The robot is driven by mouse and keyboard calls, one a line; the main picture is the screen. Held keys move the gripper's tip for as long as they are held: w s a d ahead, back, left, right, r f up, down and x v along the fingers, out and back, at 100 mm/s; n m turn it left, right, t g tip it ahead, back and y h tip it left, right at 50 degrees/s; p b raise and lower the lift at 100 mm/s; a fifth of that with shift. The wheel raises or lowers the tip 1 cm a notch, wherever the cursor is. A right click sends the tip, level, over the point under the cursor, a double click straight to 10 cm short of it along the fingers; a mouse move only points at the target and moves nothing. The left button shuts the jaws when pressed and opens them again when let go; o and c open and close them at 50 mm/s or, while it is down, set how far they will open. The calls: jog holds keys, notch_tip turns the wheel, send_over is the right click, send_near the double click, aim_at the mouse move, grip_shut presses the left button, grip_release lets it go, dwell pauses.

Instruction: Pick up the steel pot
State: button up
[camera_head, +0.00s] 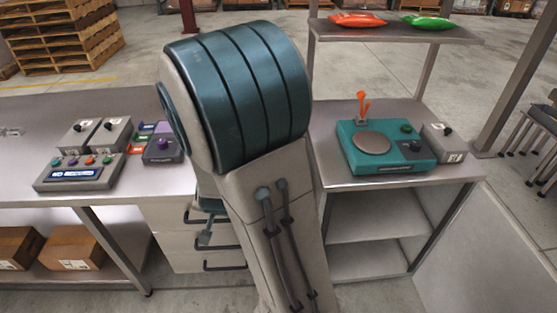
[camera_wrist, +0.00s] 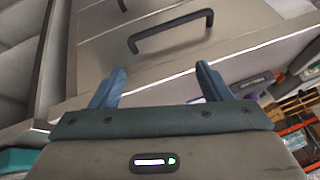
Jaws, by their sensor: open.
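I see no steel pot in either view; my own arm covers the middle of the head view and may hide part of the counter. My gripper (camera_wrist: 160,75) shows in the wrist view with its two blue fingers spread apart and nothing between them. It faces the grey drawer fronts (camera_wrist: 240,22) with a black bar handle (camera_wrist: 170,32) just beyond the fingers. The fingers do not appear to hold the handle.
A teal scale (camera_head: 405,165) with a round plate stands on the right counter, a grey switch box (camera_head: 443,143) beside it. Control boxes (camera_head: 78,174) stand on the left counter (camera_head: 40,118). Orange (camera_head: 357,20) and green (camera_head: 427,21) bags lie on the upper shelf.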

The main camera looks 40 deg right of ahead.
jog(key=d+m+h+p, duration=0.1)
jog(key=d+h, duration=0.2)
jog(key=d, duration=0.4)
jog(key=w+d+f+m+h+p, duration=0.1)
jog(key=d+h+p, duration=0.1)
jog(key=d+h, duration=0.2)
jog(key=w+d+m+h+p, duration=0.1)
jog(key=d+m+h, duration=0.1)
jog(key=d, duration=0.9)
jog(key=shift+w+f+t+h, duration=0.15)
jog(key=shift+t+h, duration=0.15)
jog(key=shift+h, duration=0.5)
jog(key=x, duration=0.1)
jog(key=p+x, duration=0.1)
jog(key=x, duration=0.1)
jog(key=p+x, duration=0.1)
jog(key=shift+d+f, duration=0.1)
jog(key=shift+d, duration=0.35)
jog(key=shift+d+f, duration=0.15)
jog(key=shift+d, duration=0.1)
jog(key=c, duration=1.3)
